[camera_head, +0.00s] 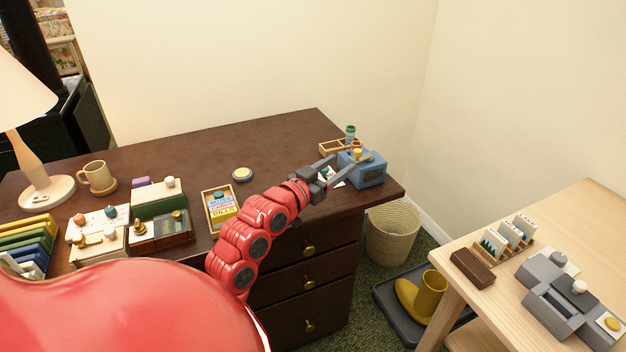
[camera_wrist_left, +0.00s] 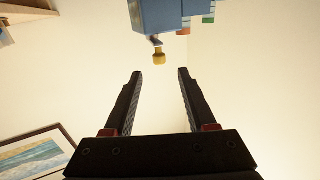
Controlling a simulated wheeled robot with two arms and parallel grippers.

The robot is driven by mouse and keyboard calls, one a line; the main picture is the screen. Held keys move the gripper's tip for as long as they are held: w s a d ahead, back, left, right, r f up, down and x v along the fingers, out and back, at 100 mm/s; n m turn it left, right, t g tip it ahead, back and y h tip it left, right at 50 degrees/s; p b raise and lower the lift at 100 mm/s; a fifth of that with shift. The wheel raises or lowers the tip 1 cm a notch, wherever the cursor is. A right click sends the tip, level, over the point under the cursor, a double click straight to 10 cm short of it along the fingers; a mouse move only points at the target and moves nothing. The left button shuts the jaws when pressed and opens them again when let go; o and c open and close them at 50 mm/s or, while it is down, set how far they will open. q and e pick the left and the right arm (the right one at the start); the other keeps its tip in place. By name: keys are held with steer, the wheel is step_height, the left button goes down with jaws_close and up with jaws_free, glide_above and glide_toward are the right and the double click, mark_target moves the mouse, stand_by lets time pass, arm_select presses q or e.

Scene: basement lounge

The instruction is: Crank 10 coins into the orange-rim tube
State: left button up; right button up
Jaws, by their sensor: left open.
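The blue coin machine (camera_head: 372,172) stands at the right end of the dark desk; it also shows upside down at the top of the left wrist view (camera_wrist_left: 158,14). Its crank has a yellow knob (camera_wrist_left: 159,57), seen between and just beyond my fingertips. The orange-rim tube (camera_wrist_left: 184,30) and a green-rim tube (camera_wrist_left: 208,19) stand by the machine; the green rim shows in the head view (camera_head: 350,129). My left gripper (camera_head: 352,158) is open and empty, its fingers reaching toward the knob without visible contact. My right gripper is out of view.
The desk (camera_head: 275,145) holds a wooden card tray (camera_head: 219,208), a mug (camera_head: 98,178), a lamp (camera_head: 45,190) and several small boxes at left. A wicker basket (camera_head: 393,234) stands below the right edge. A light wood table (camera_head: 560,222) is at right. The desk's back middle is clear.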

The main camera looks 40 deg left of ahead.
arm_select(q)
steer(key=s, duration=0.9)
steer(key=shift+d, duration=0.15)
steer(key=shift+s, duration=0.1)
